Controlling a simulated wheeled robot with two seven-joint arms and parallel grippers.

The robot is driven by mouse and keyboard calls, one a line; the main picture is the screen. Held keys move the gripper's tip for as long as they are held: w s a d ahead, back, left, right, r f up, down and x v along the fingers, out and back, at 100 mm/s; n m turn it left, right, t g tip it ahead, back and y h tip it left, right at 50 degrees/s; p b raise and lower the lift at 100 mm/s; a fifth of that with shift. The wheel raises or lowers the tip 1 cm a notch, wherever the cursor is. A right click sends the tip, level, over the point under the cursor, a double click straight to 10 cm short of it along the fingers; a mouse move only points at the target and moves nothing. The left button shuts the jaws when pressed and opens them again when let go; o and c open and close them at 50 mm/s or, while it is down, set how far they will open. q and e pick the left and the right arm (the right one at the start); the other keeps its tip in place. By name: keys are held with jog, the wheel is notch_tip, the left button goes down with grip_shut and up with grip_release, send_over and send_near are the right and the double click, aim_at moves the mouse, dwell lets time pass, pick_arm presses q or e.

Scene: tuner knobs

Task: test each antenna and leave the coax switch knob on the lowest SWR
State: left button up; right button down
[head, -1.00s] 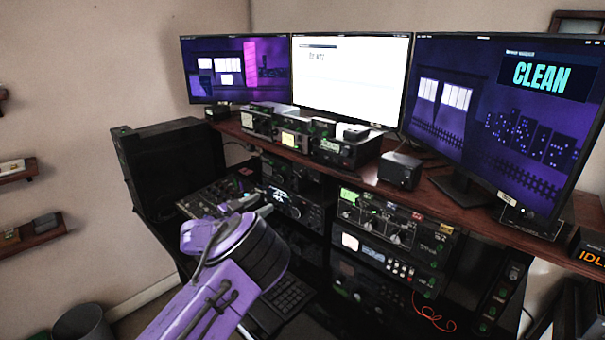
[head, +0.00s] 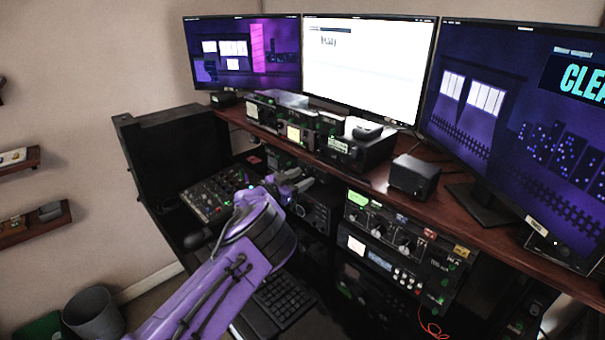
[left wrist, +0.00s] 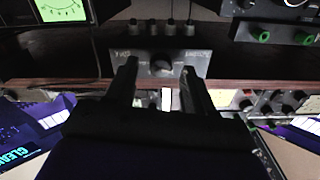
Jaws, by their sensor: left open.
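My left gripper (head: 298,181) reaches in from the left in the head view, just below the desk shelf. In the left wrist view its two dark fingers (left wrist: 160,90) are apart and empty. A round dark knob (left wrist: 160,66) on a small grey box (left wrist: 185,58) shows between and beyond the fingertips, with no clear contact. White labels stand left and right of the knob; I cannot read them surely. A green-lit meter (left wrist: 62,8) is at the top left of that view. The box's knob is not clear in the head view. My right gripper is not in view.
The wooden shelf (head: 440,202) carries several radios and a black box (head: 413,177) below three monitors. The middle one (head: 368,65) is white; the right one shows part of "CLEAN". A mixer (head: 215,195), a keyboard (head: 280,298) and stacked units (head: 400,235) sit lower down.

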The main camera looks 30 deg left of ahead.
pick_arm(q)
jog(key=shift+w+d, duration=0.1)
jog(key=shift+w, duration=0.4)
jog(key=shift+s, duration=0.1)
jog(key=shift+r, duration=0.1)
grip_shut()
